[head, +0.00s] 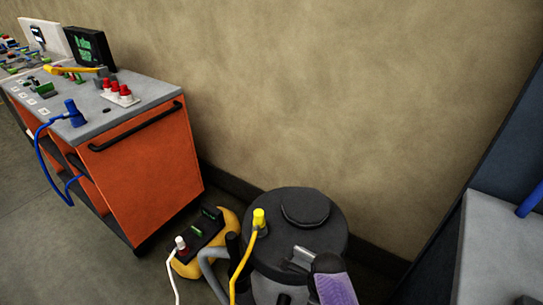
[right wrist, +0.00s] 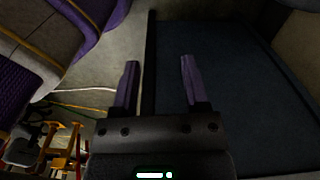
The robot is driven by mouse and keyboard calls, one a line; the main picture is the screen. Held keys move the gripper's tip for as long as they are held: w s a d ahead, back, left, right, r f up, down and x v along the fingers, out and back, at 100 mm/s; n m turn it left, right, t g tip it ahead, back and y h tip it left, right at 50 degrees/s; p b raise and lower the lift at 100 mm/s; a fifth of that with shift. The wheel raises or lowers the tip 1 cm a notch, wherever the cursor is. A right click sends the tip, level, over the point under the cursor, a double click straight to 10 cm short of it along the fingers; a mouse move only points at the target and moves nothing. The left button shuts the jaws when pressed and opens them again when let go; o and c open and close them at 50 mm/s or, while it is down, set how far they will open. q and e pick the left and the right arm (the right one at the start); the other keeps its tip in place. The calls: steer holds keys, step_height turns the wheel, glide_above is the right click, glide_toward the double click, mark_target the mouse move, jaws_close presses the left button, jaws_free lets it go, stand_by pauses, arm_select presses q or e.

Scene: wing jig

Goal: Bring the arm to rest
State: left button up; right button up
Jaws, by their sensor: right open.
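My right gripper (right wrist: 159,63) shows in the right wrist view with its two purple fingers apart and nothing between them. Beyond the fingers is a dark blue-grey flat surface, with a strip of grey floor at its left. In the head view a purple and dark part at the bottom, in front of the vacuum, looks like my right arm; its fingertips cannot be made out there. My left gripper is in neither view.
A round dark-lidded vacuum (head: 328,240) and a yellow case (head: 187,265) stand by the wall. An orange cart (head: 145,172) with tools is at the left. A grey surface (head: 500,250) is at the right. Cables (right wrist: 85,107) lie on the floor.

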steer(key=s+d+f+n+b, duration=0.1)
steer(key=s+d+f+n, duration=0.3)
steer(key=s+f+n, duration=0.85)
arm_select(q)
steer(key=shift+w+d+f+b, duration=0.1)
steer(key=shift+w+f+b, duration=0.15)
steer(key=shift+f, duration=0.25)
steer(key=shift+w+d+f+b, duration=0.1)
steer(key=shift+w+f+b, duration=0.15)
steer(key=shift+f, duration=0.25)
arm_select(e)
steer(key=s+d+f+n, duration=0.1)
steer(key=s+f+n, duration=0.1)
steer(key=s+n, duration=0.4)
steer(key=s+d+f+n, duration=0.2)
steer(key=s+n, duration=0.5)
steer(key=s, duration=0.6)
steer(key=shift+s, duration=0.25)
